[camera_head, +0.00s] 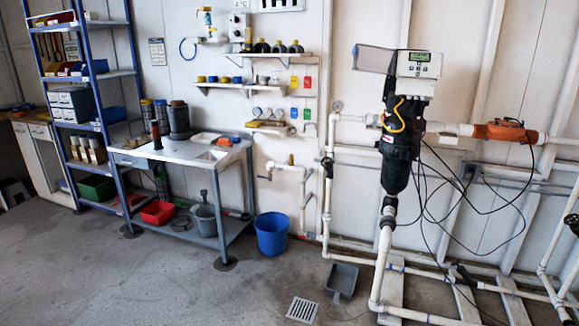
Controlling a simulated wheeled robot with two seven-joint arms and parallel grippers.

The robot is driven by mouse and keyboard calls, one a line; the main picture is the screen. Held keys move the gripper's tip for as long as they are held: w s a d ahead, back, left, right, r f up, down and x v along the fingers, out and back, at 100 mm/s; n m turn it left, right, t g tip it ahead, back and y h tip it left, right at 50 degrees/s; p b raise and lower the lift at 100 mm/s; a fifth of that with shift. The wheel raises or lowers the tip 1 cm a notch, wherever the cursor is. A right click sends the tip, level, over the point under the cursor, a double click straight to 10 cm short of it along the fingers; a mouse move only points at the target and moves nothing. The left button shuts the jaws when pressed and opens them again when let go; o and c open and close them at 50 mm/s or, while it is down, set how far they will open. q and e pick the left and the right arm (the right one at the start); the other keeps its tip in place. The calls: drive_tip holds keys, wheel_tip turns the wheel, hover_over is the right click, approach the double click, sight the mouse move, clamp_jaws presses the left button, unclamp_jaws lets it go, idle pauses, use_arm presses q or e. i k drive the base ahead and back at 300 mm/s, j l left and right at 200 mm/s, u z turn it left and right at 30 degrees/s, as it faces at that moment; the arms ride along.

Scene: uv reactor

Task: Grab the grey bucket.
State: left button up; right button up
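A grey bucket (206,221) stands upright on the lower shelf of the metal work table (180,158). A dark handled object sticks up out of it or stands behind it; I cannot tell which. The table top and a front leg are close above and beside the bucket. A darker grey bucket-like container (179,119) stands on the table top near the wall. Neither of my grippers is in view.
A blue bucket (272,233) stands on the floor right of the table. A red bin (158,212) is on the lower shelf. A grey dustpan (342,281) lies near white pipes (382,262) at right. The floor (130,285) in front of the table is clear.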

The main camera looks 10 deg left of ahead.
sight(205, 215)
drive_tip(key=i+j+u, duration=0.25)
drive_tip(key=i+u, duration=0.15)
drive_tip(key=i, duration=0.4)
drive_tip(key=i+u, duration=0.4)
drive_tip(key=i, duration=0.4)
drive_tip(key=i+l+u, duration=0.2)
drive_tip(key=i+u, duration=0.2)
drive_tip(key=i, duration=0.4)
drive_tip(key=i+j+z, duration=0.1)
drive_tip(key=i, duration=0.35)
drive_tip(key=i+j, duration=0.15)
drive_tip(key=i, duration=0.3)
drive_tip(key=i+j+z, duration=0.15)
drive_tip(key=i, duration=0.35)
